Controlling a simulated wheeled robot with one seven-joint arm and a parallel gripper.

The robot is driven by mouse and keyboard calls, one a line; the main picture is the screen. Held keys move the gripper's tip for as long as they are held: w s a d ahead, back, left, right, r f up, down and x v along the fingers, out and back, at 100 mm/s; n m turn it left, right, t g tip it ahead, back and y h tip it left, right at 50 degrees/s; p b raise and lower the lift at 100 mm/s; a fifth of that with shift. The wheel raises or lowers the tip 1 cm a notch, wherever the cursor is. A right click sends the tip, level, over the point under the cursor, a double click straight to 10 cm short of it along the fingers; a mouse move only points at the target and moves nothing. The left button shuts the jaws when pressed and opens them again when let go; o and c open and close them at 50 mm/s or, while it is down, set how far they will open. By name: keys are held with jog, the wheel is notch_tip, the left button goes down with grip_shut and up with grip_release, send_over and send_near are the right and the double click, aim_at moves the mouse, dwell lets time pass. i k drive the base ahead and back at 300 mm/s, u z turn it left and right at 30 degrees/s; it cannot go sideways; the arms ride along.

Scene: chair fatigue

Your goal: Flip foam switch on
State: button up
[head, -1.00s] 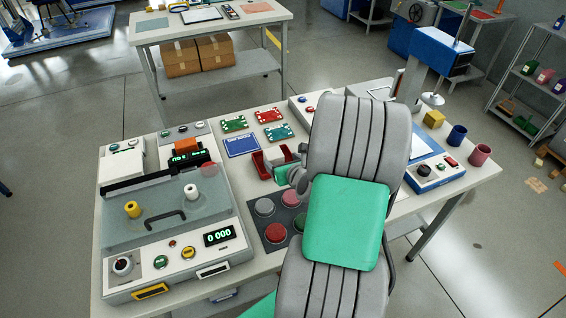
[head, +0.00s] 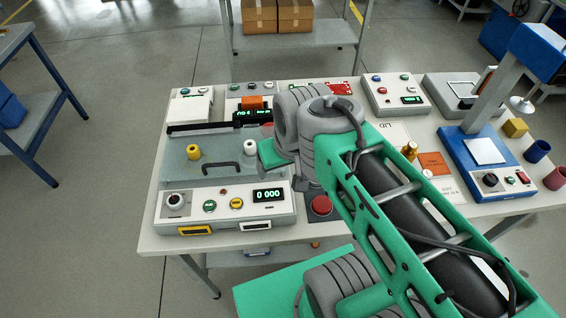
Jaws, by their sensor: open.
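A blue press stand (head: 462,158) is at the right of the bench. No label is readable, and I cannot tell whether the switch is on or off. My arm crosses the middle of the picture, left of the stand. My gripper's fingers do not show; they are hidden behind the arm links.
A grey test machine (head: 228,222) with a clear cover (head: 220,165) stands at the left. A red button (head: 320,205) is beside my arm. A button box (head: 396,95) is at the back.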

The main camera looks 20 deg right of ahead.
aim_at(524, 178)
jog(key=z, duration=3.9)
jog(key=i, duration=0.6)
jog(key=u, duration=1.2)
